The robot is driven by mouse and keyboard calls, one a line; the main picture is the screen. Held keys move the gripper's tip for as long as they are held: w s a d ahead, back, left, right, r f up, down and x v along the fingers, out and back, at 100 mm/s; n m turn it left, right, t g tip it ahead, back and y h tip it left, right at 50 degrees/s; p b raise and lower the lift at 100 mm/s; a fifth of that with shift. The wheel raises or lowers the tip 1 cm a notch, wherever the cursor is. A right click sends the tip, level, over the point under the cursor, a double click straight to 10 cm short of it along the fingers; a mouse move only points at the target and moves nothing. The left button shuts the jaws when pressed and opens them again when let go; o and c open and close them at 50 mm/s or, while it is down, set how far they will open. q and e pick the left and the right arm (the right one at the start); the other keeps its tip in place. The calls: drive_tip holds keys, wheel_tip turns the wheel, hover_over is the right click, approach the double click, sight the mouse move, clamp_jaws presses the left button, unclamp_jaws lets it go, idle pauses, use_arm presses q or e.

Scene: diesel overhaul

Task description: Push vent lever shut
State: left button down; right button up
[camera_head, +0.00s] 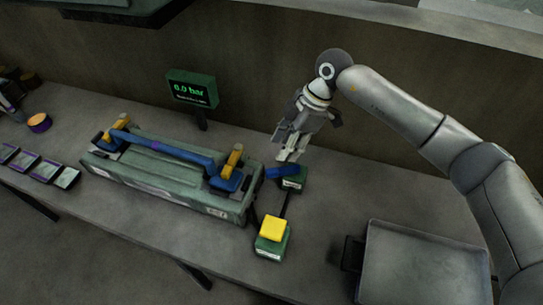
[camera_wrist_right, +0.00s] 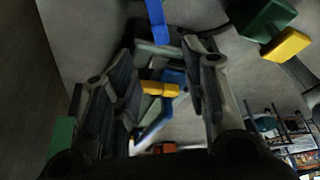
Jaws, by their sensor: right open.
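A blue lever (camera_head: 283,171), which looks like the vent lever, sits on a small dark green block (camera_head: 293,182) right of the long test fixture. My right gripper (camera_head: 290,154) points down just behind and above this lever. In the right wrist view the lever (camera_wrist_right: 156,20) shows at the top, beyond the open fingers (camera_wrist_right: 158,50). The fingers are empty and look apart from the lever, though the exact gap cannot be told. My left gripper is not in view.
The green fixture (camera_head: 145,167) carries a blue bar (camera_head: 165,149) and yellow clamp handles (camera_head: 233,158). A yellow-topped green block (camera_head: 272,229) stands in front of the lever. A display (camera_head: 192,90) reads 6.0 bar. A grey tray (camera_head: 420,262) lies at the front right.

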drive_tip(key=p, duration=0.1)
hover_over(270, 171)
drive_tip(key=d, duration=0.2)
wheel_tip(270, 171, down, 4)
drive_tip(key=shift+f, duration=0.1)
drive_tip(key=p+x, duration=0.1)
drive_tip(key=x, duration=0.3)
drive_tip(key=shift+w+d, duration=0.1)
drive_tip(key=shift+w, duration=0.1)
drive_tip(key=shift+f, duration=0.6)
drive_tip(key=shift+c, duration=0.9)
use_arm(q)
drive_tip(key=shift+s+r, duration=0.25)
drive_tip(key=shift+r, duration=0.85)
use_arm(e)
clamp_jaws()
